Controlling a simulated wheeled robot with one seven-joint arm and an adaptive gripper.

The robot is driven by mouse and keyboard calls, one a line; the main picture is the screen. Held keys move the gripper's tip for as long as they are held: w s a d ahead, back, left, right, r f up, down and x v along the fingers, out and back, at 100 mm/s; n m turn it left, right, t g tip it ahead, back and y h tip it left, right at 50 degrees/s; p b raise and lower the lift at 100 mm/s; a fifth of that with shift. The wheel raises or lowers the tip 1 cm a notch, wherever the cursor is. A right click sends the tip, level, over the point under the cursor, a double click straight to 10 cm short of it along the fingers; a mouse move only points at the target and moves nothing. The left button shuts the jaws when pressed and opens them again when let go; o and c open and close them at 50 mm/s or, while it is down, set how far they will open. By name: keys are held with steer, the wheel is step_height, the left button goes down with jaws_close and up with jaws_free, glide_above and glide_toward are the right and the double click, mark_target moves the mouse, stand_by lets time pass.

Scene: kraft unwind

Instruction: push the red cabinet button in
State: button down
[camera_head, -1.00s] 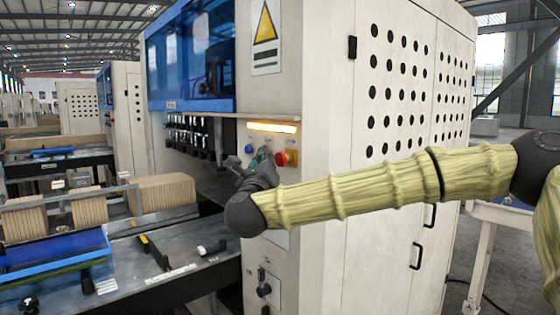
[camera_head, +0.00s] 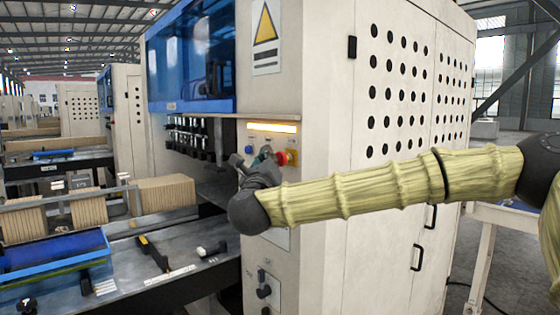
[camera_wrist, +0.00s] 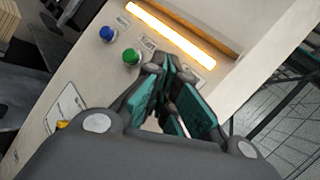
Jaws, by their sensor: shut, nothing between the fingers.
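The red button (camera_head: 282,158) sits on a yellow base on the cabinet's cream front panel, under a lit lamp strip. My gripper (camera_head: 265,154) is at the panel, just left of the red button in the head view. Its teal-padded fingers partly overlap the button's left side, and I cannot tell whether they touch it. In the wrist view my gripper (camera_wrist: 172,62) is shut and empty, with its tips close to the panel. The red button is hidden behind the fingers there.
A green button (camera_wrist: 131,57) and a blue button (camera_wrist: 106,33) lie left of my fingers, close by. The lamp strip (camera_wrist: 170,32) is above. A worktable (camera_head: 190,268) with brown stacks extends to the left. A perforated cabinet door (camera_head: 395,90) stands behind my arm.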

steer(key=shift+w+d, duration=0.3)
steer(key=shift+d, duration=0.1)
stand_by(0.7)
steer(key=shift+s+a+b, duration=0.1)
steer(key=shift+a+b, duration=0.05)
steer(key=shift+b, duration=0.2)
steer(key=shift+s+a+b, duration=0.45)
steer(key=shift+a+b, duration=0.05)
steer(key=shift+a, duration=0.2)
steer(key=s+a+b, duration=0.1)
steer(key=a, duration=0.1)
steer(key=s+a+b, duration=0.1)
steer(key=s+a, duration=0.1)
stand_by(0.6)
steer(key=shift+f, duration=0.15)
